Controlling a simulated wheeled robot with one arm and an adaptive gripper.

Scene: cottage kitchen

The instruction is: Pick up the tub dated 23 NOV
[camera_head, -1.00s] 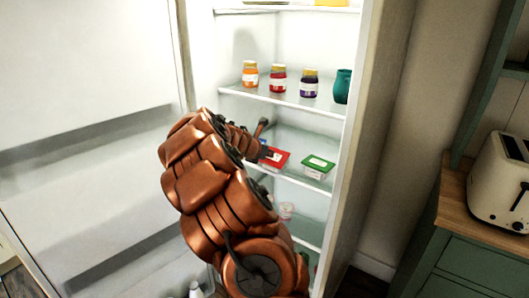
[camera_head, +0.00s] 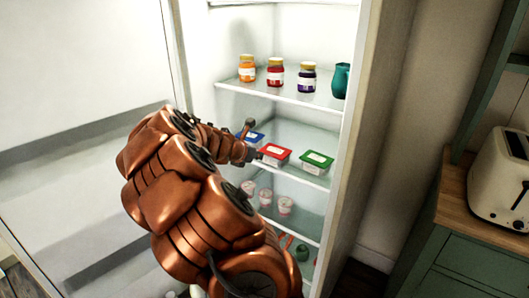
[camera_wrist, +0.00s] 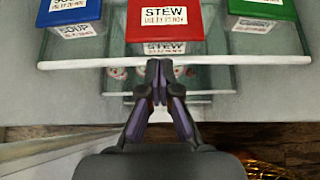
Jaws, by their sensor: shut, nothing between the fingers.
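Three lidded tubs sit in a row on the middle fridge shelf. The red tub (camera_head: 274,154) is in the middle, and its label in the wrist view (camera_wrist: 192,28) reads STEW, with small date print ending in NOV that I cannot read surely. The blue tub (camera_head: 251,138) is left of it, labelled SOUP, its date illegible. The green tub (camera_head: 316,162) is on the right, labelled CURRY, its date blurred. My gripper (camera_wrist: 159,82) is shut and empty, in front of the shelf edge and lined up near the red tub. In the head view my arm partly hides the blue tub.
The shelf's white front edge (camera_wrist: 250,59) lies between my fingers and the tubs. Several jars and a teal jug (camera_head: 341,80) stand on the shelf above. Small white cups (camera_head: 285,205) stand below. The open fridge door (camera_head: 80,80) is at left, a toaster (camera_head: 498,178) at right.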

